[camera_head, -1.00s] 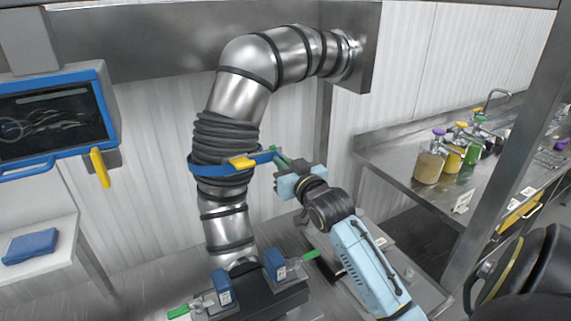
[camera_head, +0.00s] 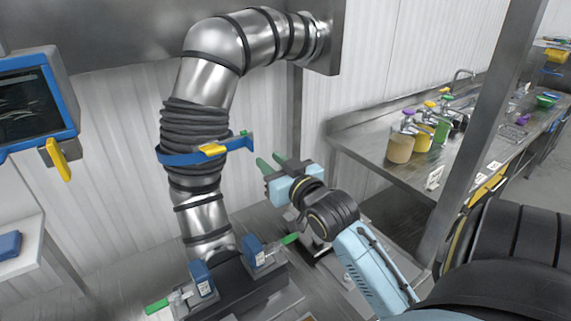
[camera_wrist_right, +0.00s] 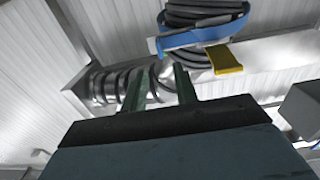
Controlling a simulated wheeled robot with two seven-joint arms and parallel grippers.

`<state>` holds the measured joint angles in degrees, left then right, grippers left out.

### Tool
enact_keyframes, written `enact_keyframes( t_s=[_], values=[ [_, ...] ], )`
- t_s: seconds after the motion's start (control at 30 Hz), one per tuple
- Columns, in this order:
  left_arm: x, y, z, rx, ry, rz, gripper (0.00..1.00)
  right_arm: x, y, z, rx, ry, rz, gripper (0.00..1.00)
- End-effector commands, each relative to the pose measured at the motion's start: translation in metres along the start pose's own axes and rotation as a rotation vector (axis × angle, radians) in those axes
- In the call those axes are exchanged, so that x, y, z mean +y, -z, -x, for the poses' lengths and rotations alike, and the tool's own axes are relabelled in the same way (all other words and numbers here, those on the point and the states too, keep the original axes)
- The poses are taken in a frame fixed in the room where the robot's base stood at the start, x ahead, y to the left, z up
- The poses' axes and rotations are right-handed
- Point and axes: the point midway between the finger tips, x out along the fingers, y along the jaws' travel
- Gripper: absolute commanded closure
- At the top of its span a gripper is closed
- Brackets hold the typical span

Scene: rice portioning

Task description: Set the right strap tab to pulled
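A blue strap (camera_head: 180,159) wraps around the black bellows of the metal duct. A yellow tab (camera_head: 212,150) sits on its front, and its right end sticks out past the bellows with a small green piece (camera_head: 243,133). My right gripper (camera_head: 271,160) is right of that strap end, apart from it, with its two green fingers spread and nothing between them. In the right wrist view the open fingers (camera_wrist_right: 160,78) point toward the duct, with the blue strap (camera_wrist_right: 200,35) and yellow tab (camera_wrist_right: 224,59) above and to the right. My left gripper is not seen.
Blue latch blocks with green handles (camera_head: 290,239) stand on the dark base below the duct. A framed screen (camera_head: 28,105) hangs at left. A steel counter (camera_head: 375,160) with several coloured jars is at right, behind a metal post (camera_head: 490,140).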

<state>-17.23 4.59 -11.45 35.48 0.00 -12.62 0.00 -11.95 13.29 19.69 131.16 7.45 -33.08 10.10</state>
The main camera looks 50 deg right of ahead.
Motion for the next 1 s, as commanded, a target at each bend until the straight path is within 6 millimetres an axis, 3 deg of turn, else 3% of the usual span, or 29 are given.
enact_keyframes(
  t_s=[0.1,0.33,1.0],
  values=[
    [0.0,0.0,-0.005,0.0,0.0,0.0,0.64,0.0,-0.002,0.025,-0.001,0.001,0.0,0.71],
    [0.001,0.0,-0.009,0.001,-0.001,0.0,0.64,0.0,-0.001,0.051,0.0,0.001,-0.001,0.71],
    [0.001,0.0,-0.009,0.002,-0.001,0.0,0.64,0.0,0.001,0.055,0.001,0.0,-0.001,0.71]
  ],
)
